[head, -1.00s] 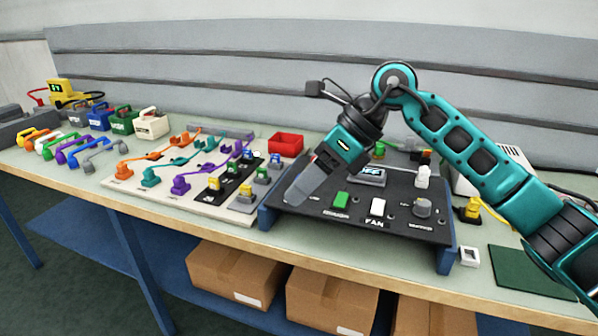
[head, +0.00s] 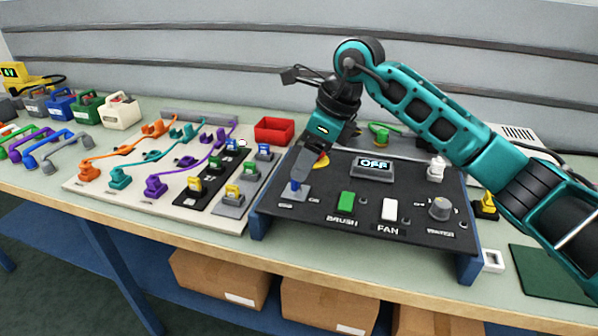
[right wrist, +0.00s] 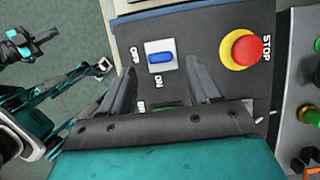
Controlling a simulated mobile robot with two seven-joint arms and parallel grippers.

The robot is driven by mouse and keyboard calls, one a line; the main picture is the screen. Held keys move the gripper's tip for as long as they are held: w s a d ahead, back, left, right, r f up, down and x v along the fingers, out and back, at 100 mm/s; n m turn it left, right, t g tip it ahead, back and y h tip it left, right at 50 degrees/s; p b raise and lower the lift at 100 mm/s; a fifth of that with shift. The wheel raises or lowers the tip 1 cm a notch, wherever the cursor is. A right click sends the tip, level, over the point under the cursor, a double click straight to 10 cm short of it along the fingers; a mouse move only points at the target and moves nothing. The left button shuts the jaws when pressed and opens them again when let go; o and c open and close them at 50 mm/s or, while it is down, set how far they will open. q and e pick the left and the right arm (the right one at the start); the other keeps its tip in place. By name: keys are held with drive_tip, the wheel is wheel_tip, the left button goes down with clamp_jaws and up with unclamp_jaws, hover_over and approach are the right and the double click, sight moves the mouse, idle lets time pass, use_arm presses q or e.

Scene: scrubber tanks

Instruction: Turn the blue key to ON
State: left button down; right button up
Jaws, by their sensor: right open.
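The blue key (head: 295,186) stands on a light square plate at the left front of the black control panel (head: 330,222). In the right wrist view the blue key (right wrist: 161,58) lies lengthwise in line with the OFF label (right wrist: 134,57), with the ON label (right wrist: 158,81) below it. My right gripper (head: 301,174) is open and points down just over the key. In the right wrist view its fingers (right wrist: 163,78) are on either side of the key's line, apart from it. The panel display (head: 374,165) reads OFF.
A red stop button (right wrist: 241,50) on a yellow base sits close beside the key. The panel also has a green BRUSH switch (head: 347,201), a white FAN switch (head: 389,209) and a grey knob (head: 440,208). A red bin (head: 274,130) stands behind left. Part of my left arm shows in the right wrist view.

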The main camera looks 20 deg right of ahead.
sight(300, 188)
drive_tip(key=x, duration=0.3)
drive_tip(key=shift+w+a+f, duration=0.1)
drive_tip(key=shift+a+f, duration=0.05)
drive_tip(key=shift+f, duration=0.1)
use_arm(q)
drive_tip(key=shift+w+r, duration=0.3)
drive_tip(key=shift+w, duration=0.15)
use_arm(e)
drive_tip(key=shift+w+f, duration=0.1)
drive_tip(key=shift+f, duration=0.2)
drive_tip(key=shift+c, duration=0.3)
drive_tip(key=c, duration=1)
use_arm(q)
drive_tip(key=shift+s+a+f, duration=0.1)
drive_tip(key=shift+s, duration=0.1)
